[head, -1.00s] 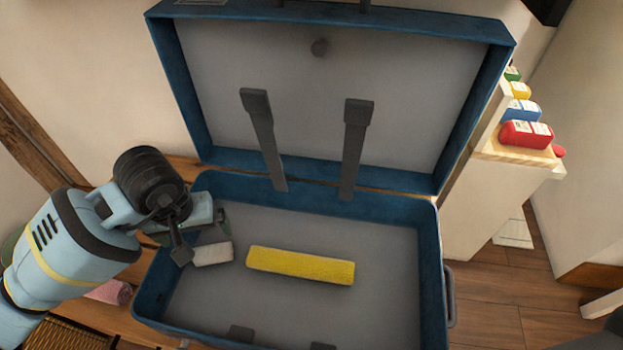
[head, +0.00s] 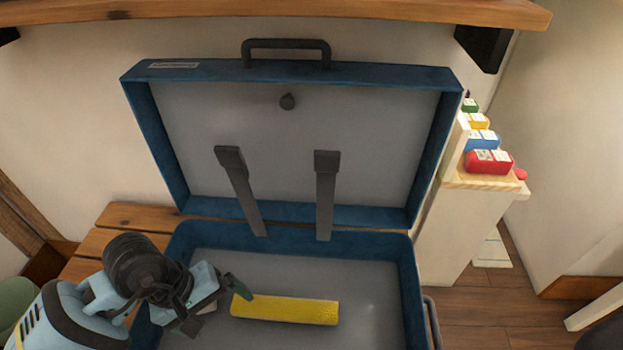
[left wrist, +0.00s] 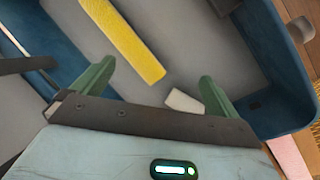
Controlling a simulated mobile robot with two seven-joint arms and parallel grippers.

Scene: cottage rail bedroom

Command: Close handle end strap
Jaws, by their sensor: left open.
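An open blue suitcase (head: 415,290) has its lid (head: 290,72) raised. Two dark grey straps, the left strap (head: 240,190) and the right strap (head: 326,195), stand up from the hinge side in front of the lid's grey lining, their free ends up. I cannot tell which is the handle end one. A yellow bar-shaped item (head: 285,309) lies in the base. My left gripper (head: 214,308) is open over the left part of the base, and in the left wrist view (left wrist: 155,85) nothing is between its green fingers. A small white block (left wrist: 183,100) lies beyond them, mostly hidden in the head view.
The lid has a handle (head: 287,44), and another handle (head: 432,322) is on the base's right side. A wooden shelf (head: 270,10) hangs above. Wooden slats (head: 140,217) lie left of the suitcase.

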